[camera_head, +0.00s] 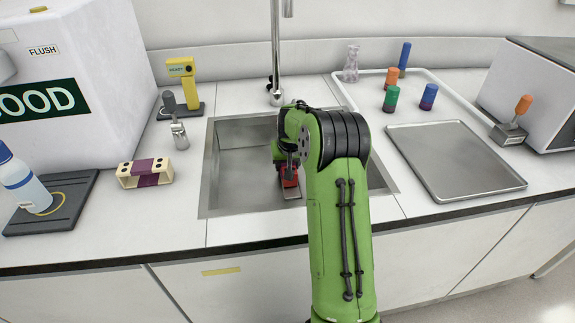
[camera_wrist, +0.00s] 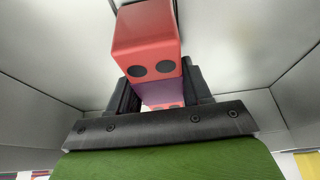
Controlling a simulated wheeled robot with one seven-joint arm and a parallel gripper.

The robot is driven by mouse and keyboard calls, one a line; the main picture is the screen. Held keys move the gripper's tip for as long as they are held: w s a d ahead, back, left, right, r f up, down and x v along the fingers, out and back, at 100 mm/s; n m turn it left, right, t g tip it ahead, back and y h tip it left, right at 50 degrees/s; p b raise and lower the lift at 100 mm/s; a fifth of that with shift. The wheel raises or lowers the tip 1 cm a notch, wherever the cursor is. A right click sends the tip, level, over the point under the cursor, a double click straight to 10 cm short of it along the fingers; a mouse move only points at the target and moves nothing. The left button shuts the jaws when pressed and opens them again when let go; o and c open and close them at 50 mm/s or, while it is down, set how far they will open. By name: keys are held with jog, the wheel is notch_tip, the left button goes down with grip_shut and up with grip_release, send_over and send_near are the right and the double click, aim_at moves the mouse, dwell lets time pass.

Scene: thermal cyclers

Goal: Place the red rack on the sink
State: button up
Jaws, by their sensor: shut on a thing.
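The red rack (camera_head: 290,183) is inside the metal sink (camera_head: 232,185), partly hidden behind my green arm. In the wrist view the red rack (camera_wrist: 145,43) is a block with dark round holes and a purple middle band. My gripper (camera_head: 287,160) is low inside the sink, pointing down. In the wrist view the black fingers of my gripper (camera_wrist: 160,92) are shut on the rack's purple band, one on each side. Grey sink surfaces (camera_wrist: 60,50) surround it. I cannot tell whether the rack touches the sink floor.
A faucet (camera_head: 277,60) rises behind the sink. A cream and purple rack (camera_head: 145,172) lies on the counter to the left. A metal tray (camera_head: 455,160) and a white tray (camera_head: 440,82) with several coloured tubes are to the right. My arm crosses the sink's front edge.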

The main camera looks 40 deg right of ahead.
jog(key=shift+f, duration=0.15)
jog(key=o, duration=1.2)
jog(key=shift+c, duration=0.2)
